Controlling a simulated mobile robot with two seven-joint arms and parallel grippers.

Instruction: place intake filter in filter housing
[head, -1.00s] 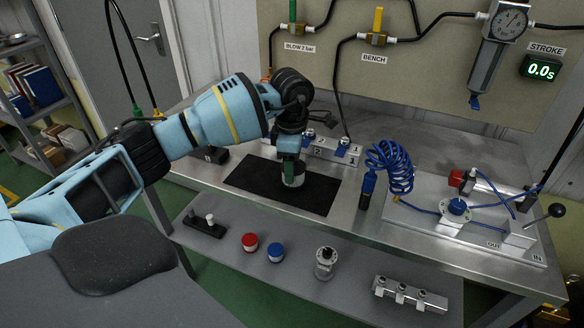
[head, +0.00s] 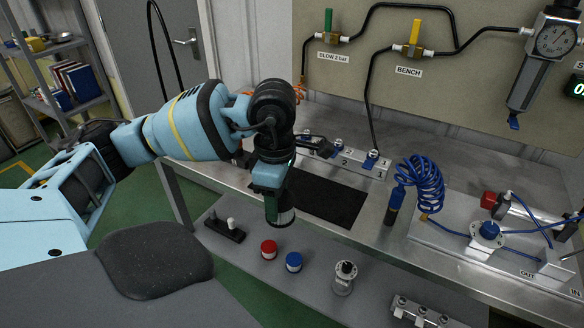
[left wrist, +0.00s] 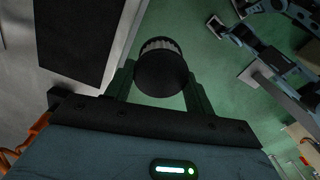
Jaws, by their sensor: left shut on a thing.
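My left gripper (head: 279,206) is shut on the intake filter (head: 284,217), a short round piece with a black end cap and a pale pleated band. In the left wrist view the filter (left wrist: 162,68) sits between the two dark green fingers, with green floor behind it. The gripper holds it in the air by the bench's front edge, left of the black mat. A silvery cylinder with a flanged top (head: 344,277) stands upright on the lower shelf, apart from the gripper; it may be the filter housing, but I cannot tell for sure. My right gripper is not in view.
The black mat (head: 325,200) on the bench (head: 376,226) is bare. A red cap (head: 269,248), a blue cap (head: 293,261) and a black block with pegs (head: 225,231) stand on the lower shelf. A blue coiled hose (head: 427,182) and a fixture plate are at right.

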